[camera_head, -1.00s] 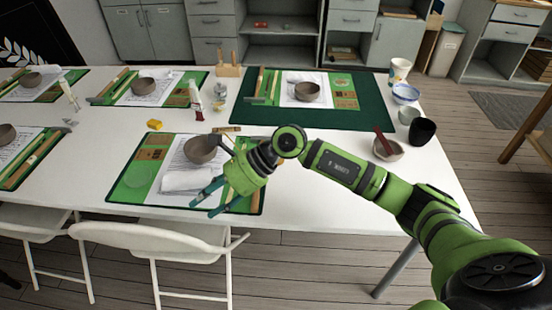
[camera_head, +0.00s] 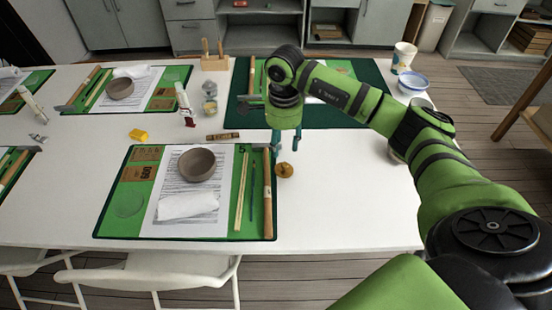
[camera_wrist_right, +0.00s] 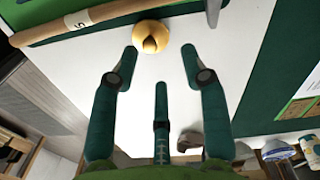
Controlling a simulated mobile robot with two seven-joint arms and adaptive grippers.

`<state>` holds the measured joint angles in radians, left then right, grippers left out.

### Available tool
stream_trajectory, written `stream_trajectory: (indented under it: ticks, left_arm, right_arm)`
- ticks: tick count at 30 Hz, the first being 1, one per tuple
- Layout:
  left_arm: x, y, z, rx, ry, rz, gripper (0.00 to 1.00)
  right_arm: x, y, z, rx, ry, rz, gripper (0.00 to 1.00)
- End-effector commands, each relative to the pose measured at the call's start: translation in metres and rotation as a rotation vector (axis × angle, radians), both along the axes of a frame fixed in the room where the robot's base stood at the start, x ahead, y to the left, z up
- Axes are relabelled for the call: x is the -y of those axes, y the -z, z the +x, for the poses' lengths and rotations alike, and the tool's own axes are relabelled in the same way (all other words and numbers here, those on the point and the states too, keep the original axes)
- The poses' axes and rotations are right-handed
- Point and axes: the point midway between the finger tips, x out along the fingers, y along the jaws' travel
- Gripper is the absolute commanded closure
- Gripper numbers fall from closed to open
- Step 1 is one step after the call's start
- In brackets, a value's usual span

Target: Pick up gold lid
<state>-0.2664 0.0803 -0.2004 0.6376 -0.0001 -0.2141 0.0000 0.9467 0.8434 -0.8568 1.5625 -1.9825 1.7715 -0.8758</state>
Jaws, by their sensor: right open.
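The gold lid (camera_head: 285,169) is a small round piece with a knob on top. It lies on the white table just right of the front green mat, and it also shows at the top of the right wrist view (camera_wrist_right: 151,36). My right gripper (camera_head: 286,141) is open and points down above the table, a little behind the lid in the head view. In the right wrist view its fingers (camera_wrist_right: 160,62) are spread and empty, with the lid just beyond the fingertips. My left gripper is in neither view.
A dark green mat (camera_head: 240,108) lies behind my right arm. The white table (camera_head: 345,215) is clear right of the lid.

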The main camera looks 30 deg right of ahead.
Motion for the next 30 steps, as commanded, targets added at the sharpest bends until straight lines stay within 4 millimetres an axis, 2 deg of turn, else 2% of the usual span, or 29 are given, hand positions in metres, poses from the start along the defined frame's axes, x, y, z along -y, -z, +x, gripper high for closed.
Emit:
stream_trajectory:
  ticks: [1,6,10,15,22,24,27,30]
  left_arm:
    - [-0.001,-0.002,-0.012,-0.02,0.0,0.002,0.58]
    - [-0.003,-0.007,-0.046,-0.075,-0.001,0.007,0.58]
    - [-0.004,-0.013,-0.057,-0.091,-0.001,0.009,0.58]
    - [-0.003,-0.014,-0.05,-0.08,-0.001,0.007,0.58]
    - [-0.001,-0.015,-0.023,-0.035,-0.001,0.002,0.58]
    - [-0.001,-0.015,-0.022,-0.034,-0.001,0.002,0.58]
    - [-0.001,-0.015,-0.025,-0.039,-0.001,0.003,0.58]
    - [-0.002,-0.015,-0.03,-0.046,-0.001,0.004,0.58]
  right_arm:
    - [-0.001,0.005,-0.001,-0.005,-0.001,0.001,0.54]
    - [-0.003,0.024,-0.006,-0.006,-0.002,0.003,0.54]
    - [-0.004,0.045,-0.01,-0.006,0.0,0.003,0.54]
    - [-0.004,0.061,-0.008,-0.001,-0.001,0.003,0.54]
    - [-0.004,0.062,-0.008,-0.001,-0.002,0.002,0.54]
    - [-0.004,0.062,-0.008,-0.001,-0.002,0.002,0.75]
    - [-0.004,0.062,-0.008,-0.001,-0.001,0.002,0.95]
    - [-0.004,0.062,-0.008,-0.001,-0.001,0.002,0.95]
